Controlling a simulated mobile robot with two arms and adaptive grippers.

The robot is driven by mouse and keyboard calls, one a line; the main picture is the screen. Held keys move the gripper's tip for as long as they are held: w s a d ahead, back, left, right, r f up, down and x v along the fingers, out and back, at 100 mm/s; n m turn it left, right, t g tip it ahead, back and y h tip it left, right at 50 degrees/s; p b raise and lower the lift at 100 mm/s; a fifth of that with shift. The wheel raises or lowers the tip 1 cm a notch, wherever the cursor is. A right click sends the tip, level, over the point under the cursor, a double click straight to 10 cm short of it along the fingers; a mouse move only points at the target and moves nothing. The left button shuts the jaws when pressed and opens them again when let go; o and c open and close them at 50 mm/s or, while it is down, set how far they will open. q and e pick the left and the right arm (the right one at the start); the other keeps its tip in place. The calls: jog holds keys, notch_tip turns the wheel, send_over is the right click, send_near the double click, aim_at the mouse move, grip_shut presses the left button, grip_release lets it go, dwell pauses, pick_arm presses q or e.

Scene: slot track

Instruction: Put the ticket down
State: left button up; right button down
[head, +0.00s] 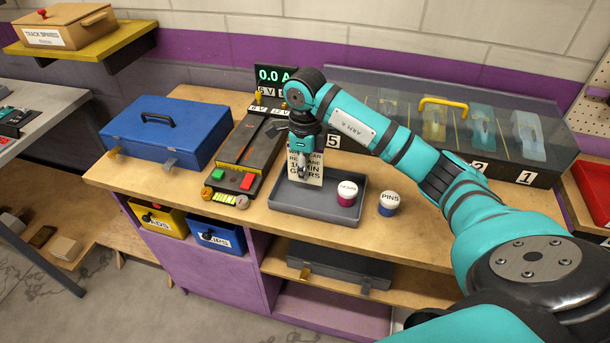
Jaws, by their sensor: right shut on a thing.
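The ticket (313,167) is a cream card with dark printed text, partly readable as "CAR" and "GEARS". It hangs upright below my right gripper (303,174), which is shut on it. The ticket is over the left part of a grey tray (287,206) on the wooden bench. I cannot tell whether its lower edge touches the tray. The fingers and wrist hide part of the ticket's left side and top. My left gripper is not in view.
A white-lidded jar (347,194) stands in the tray's right part; a "PINS" jar (389,204) stands just outside. Left are a black device with buttons (247,150) and a blue case (165,130). A clear-lidded case (450,120) with numbered cars stands behind. Bare bench lies front left.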

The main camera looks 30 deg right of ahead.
aim_at(305, 182)
notch_tip(305, 182, down, 3)
jog(key=shift+s+r+p, duration=0.1)
jog(key=shift+p, duration=0.7)
jog(key=shift+f, duration=0.3)
jog(key=shift+f, duration=0.15)
jog(key=c, duration=1.5)
grip_release()
jog(key=shift+r, duration=0.3)
notch_tip(305, 182, up, 11)
jog(key=b, duration=0.2)
jog(key=shift+f+b, duration=0.15)
jog(key=shift+b, duration=0.25)
jog(key=shift+r, duration=0.5)
